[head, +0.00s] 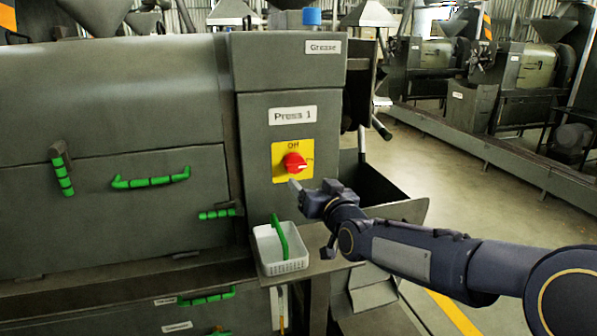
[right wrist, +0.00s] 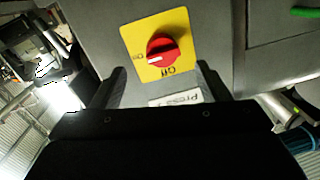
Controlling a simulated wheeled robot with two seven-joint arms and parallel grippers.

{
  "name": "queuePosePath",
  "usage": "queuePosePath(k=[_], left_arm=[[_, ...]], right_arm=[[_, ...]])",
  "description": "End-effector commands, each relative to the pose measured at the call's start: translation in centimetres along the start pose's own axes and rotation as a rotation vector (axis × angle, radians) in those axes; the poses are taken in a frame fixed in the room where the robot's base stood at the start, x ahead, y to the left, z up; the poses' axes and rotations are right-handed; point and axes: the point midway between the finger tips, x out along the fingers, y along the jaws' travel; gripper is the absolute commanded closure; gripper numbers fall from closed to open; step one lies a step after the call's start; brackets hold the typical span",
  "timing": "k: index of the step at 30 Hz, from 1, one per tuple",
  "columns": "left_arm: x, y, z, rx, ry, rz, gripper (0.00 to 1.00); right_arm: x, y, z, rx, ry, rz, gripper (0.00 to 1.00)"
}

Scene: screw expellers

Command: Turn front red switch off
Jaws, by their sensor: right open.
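The red switch (head: 294,163) is a round knob on a yellow plate (head: 280,176) on the front of the grey press, below the "Press 1" label. Its white mark points right, toward "On"; "Off" is at the top of the plate. In the right wrist view, which is upside down, the knob (right wrist: 164,48) lies ahead of the fingers and its mark points left toward "On". My right gripper (head: 314,188) is open and empty, just below and right of the switch and apart from it. The left gripper is out of view.
A white basket (head: 284,267) with a green handle stands on a ledge below the switch. Green-handled doors (head: 150,182) lie to the left. A grey bin (head: 395,208) is beside the press, near my right arm. Open floor lies to the right.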

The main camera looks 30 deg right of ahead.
Motion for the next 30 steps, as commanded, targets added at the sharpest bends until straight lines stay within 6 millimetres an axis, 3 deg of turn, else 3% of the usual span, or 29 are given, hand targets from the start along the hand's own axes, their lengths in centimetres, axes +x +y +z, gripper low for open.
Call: queuePosePath(k=[15,27,30], left_arm=[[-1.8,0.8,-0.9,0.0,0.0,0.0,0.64],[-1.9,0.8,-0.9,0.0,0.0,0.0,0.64],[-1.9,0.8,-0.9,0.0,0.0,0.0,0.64]], right_arm=[[7.1,0.1,-0.7,-0.005,0.023,0.002,0.31],[8.0,0.1,-0.6,-0.004,0.024,0.001,0.31],[8.0,0.1,-0.6,-0.004,0.023,0.001,0.44]])
